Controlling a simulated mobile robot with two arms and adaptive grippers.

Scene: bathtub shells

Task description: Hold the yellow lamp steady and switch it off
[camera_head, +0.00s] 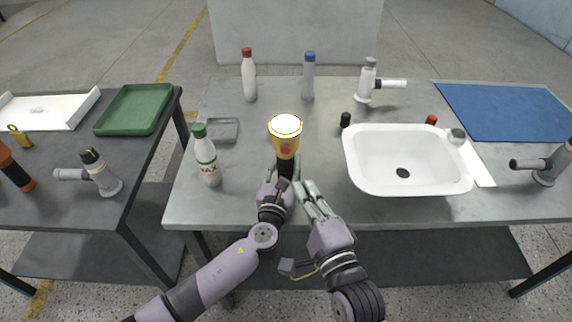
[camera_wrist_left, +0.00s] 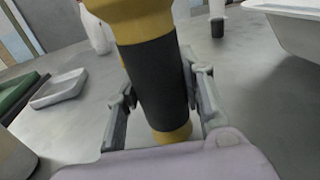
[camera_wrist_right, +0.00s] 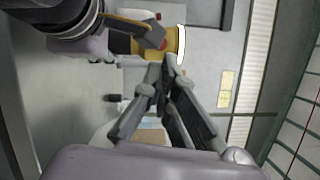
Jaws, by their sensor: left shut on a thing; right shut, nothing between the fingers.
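The yellow lamp (camera_head: 286,147) stands upright near the table's front edge, its round top glowing. It has a red button on its side and a black grip. My left gripper (camera_head: 284,170) is shut around the black grip; the left wrist view shows the grip (camera_wrist_left: 157,85) between both fingers. My right gripper (camera_head: 303,185) is shut and empty, just right of the lamp and below its head. In the right wrist view the fingertips (camera_wrist_right: 165,64) are close to the red button (camera_wrist_right: 160,44); I cannot tell whether they touch.
A white basin (camera_head: 358,176) stands to the right. A green-capped bottle (camera_head: 206,160) and a small grey tray (camera_head: 222,131) are to the left. Bottles and a grey-white tool (camera_head: 367,84) stand at the back. A blue mat (camera_head: 505,112) lies far right.

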